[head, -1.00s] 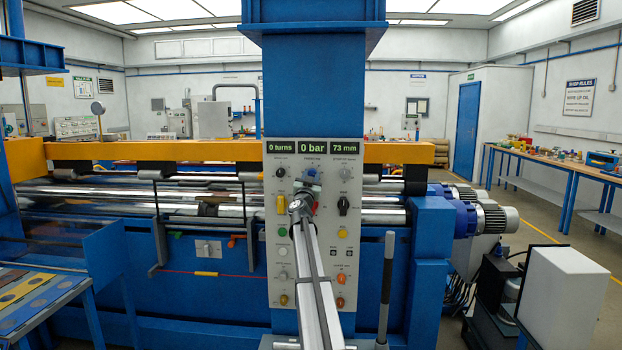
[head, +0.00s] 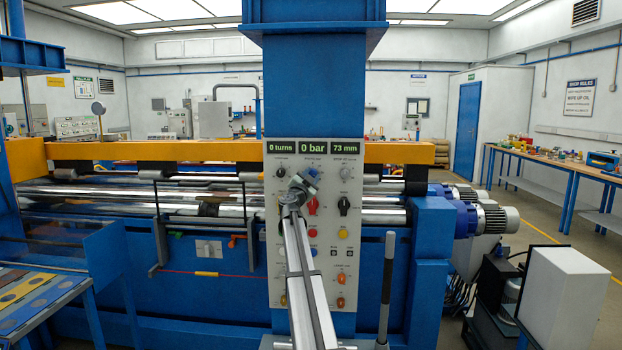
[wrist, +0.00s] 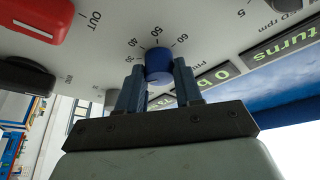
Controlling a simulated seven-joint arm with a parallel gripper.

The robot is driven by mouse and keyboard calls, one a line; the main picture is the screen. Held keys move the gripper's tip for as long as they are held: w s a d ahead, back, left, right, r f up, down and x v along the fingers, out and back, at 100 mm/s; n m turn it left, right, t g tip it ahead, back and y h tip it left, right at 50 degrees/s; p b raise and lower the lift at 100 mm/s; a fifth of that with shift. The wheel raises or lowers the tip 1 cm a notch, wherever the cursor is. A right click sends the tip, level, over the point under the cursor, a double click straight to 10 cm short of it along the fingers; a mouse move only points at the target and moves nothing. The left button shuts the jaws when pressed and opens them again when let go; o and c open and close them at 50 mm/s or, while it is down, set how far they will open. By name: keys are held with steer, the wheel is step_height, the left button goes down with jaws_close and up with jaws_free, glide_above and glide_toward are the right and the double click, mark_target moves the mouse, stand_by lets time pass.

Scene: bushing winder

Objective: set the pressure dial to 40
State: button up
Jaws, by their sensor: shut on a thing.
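The pressure dial is a blue round knob (wrist: 159,64) on the grey panel (head: 325,270). In the wrist view, scale numbers including 40, 50 and 60 are printed around it. I cannot make out a pointer mark on the knob. My gripper (wrist: 160,72) has one finger on each side of the knob and is shut on it. In the head view my gripper (head: 308,177) is at the upper middle of the panel and covers most of the dial. The display above it (head: 314,150) reads 0 bar.
A red knob (head: 312,206) sits just below my gripper and also shows in the wrist view (wrist: 42,18). A black knob (head: 344,205) is to its right. Two more displays, 0 turns (head: 279,151) and 73 mm (head: 345,150), flank the bar display.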

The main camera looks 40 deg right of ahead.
steer(key=m+g, duration=0.1)
steer(key=m, duration=0.1)
steer(key=m+g, duration=0.1)
steer(key=m, duration=0.2)
steer(key=m+y, duration=0.1)
steer(key=m, duration=0.1)
steer(key=shift+r+m+g, duration=0.25)
steer(key=shift+m+g, duration=0.05)
steer(key=shift+g, duration=0.1)
steer(key=m+y, duration=0.1)
steer(key=m, duration=0.1)
steer(key=m+g+y, duration=0.1)
steer(key=m, duration=0.2)
steer(key=shift+r, duration=0.1)
steer(key=o, duration=1)
steer(key=shift+o, duration=0.2)
